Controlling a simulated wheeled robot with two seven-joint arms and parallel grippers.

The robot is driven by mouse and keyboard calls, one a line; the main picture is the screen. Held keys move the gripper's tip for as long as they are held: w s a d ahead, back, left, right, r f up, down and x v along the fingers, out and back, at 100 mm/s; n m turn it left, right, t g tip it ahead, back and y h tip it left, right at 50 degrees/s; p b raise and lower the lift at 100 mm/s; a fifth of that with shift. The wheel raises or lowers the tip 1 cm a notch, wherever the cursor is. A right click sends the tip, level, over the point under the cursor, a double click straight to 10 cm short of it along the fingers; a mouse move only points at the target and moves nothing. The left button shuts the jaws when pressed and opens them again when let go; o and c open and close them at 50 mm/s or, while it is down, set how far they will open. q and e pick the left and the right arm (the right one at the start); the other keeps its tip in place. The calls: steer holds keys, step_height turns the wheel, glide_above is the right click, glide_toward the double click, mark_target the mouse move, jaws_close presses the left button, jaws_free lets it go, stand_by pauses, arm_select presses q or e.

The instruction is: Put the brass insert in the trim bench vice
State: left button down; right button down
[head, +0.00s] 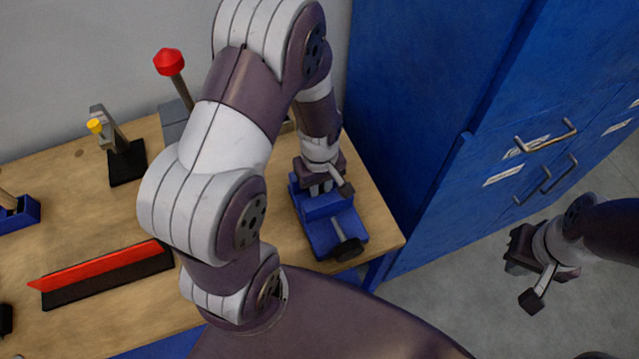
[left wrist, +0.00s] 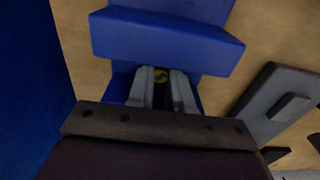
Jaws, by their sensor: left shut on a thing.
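The blue trim bench vice (head: 328,228) stands near the right end of the wooden bench, with a dark part at its front. My left gripper (head: 321,187) is over the vice's back part, pointing down; its tips are partly hidden in the head view. In the left wrist view, the grey fingers (left wrist: 162,90) are shut on the small round brass insert (left wrist: 161,75), next to the blue vice jaw (left wrist: 165,40). I cannot tell whether the insert touches the vice. My right gripper (head: 517,250) is off the bench at the right, over the floor; its finger opening is unclear.
A tall blue cabinet (head: 430,110) with handles stands close right of the bench. A red-knobbed lever (head: 169,62), a yellow-tipped toggle clamp (head: 126,162) and a red and black strip (head: 105,275) are on the bench (head: 75,215). My left arm hides the bench middle.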

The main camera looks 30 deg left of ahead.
mark_target(320, 189)
arm_select(q)
steer(key=c, duration=1)
jaws_free()
steer(key=shift+w+f, duration=0.1)
steer(key=shift+f, duration=0.05)
steer(key=shift+c, duration=0.2)
step_height(320, 189, up, 12)
steer(key=s+m, duration=0.1)
steer(key=m, duration=0.2)
steer(key=s+d+m+t, duration=0.1)
steer(key=s+m, duration=0.1)
steer(key=m, duration=0.1)
steer(key=s+d+m, duration=0.1)
steer(key=m, duration=0.3)
steer(key=shift+s+d, duration=0.2)
